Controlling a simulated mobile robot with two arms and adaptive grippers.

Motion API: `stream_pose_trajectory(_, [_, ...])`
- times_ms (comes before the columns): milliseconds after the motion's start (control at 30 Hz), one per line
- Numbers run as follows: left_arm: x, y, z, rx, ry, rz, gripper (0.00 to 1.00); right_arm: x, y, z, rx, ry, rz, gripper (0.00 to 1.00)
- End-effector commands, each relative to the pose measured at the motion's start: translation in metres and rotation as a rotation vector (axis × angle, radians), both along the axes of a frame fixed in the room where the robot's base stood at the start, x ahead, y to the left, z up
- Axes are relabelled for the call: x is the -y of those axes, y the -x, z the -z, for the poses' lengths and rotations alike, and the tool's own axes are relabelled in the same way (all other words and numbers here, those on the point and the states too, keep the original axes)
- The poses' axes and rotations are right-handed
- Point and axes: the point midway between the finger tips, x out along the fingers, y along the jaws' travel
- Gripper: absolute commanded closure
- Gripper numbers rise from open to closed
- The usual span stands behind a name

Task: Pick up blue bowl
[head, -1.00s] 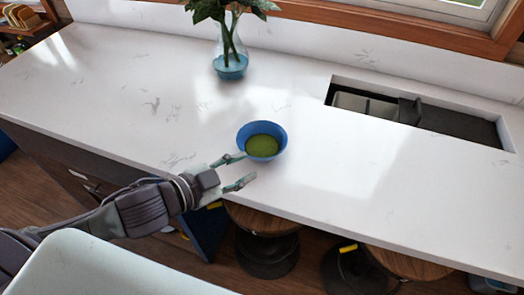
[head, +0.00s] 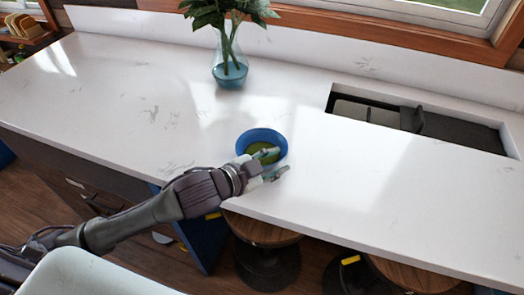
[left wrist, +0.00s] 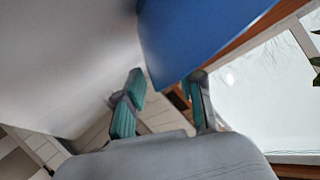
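The blue bowl (head: 263,135) stands upright on the white counter near its front edge, with something green inside. My left gripper (head: 282,160) is at the bowl's near side. One finger shows over the bowl's green inside and the other shows in front of the near rim. The fingers are spread apart. In the left wrist view the bowl (left wrist: 195,30) fills the top centre, just beyond and partly between the open fingers of the gripper (left wrist: 167,80). Whether a finger touches the bowl I cannot tell. My right gripper is not in view.
A glass vase (head: 230,70) with leafy stems stands behind the bowl. A sink opening (head: 415,118) is at the right. The white counter (head: 350,190) is clear around the bowl. Wooden-topped stools (head: 262,229) stand below the front edge.

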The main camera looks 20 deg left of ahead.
Motion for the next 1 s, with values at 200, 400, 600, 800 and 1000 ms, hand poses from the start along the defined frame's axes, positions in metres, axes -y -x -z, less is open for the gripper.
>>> stream_pose_trajectory(200, [0.0009, -0.0014, 0.0014, 0.0, 0.0, 0.0, 0.62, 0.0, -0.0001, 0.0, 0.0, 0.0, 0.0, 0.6])
stream_pose_trajectory(400, [0.0007, -0.0013, 0.0012, 0.0, 0.0, 0.0, 0.92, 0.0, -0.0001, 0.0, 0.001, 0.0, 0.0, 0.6])
stream_pose_trajectory(600, [0.0007, -0.0012, 0.0012, 0.0, 0.0, 0.0, 1.0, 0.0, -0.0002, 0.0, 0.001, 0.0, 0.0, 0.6])
stream_pose_trajectory(800, [0.0007, -0.0015, 0.0, 0.003, 0.0, 0.001, 1.0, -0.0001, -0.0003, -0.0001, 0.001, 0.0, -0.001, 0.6])
stream_pose_trajectory(1000, [0.0008, -0.0016, -0.0026, 0.005, 0.001, 0.001, 1.0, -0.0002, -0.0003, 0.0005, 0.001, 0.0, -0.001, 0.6])
